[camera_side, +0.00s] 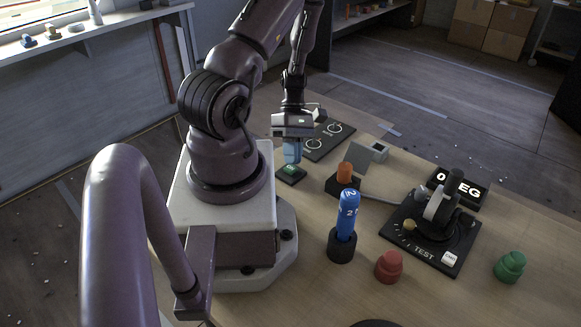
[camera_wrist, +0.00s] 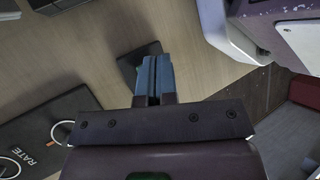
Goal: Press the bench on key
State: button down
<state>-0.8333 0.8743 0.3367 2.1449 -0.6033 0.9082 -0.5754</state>
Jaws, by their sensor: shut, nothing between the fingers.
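The bench on key is a small green key (camera_side: 290,169) on a square black base (camera_side: 291,177), on the table in front of my arm's base in the side view. My gripper (camera_side: 292,160) is shut and empty, its blue fingertips pointing down right over the green key. I cannot tell whether they touch it. In the wrist view the shut blue fingers of my gripper (camera_wrist: 154,70) reach over the black base (camera_wrist: 128,68). They hide the green key there.
A black dial panel (camera_side: 321,143) lies behind the key, and a grey box (camera_side: 373,152) stands to the right.

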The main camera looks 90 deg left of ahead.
aim_at(293, 168)
jog(key=shift+f, duration=0.2)
dwell(0.6)
jog(key=shift+f, duration=0.25)
jog(key=shift+f, duration=0.45)
dwell(0.7)
jog(key=shift+r, duration=0.9)
jog(key=shift+r, duration=2.5)
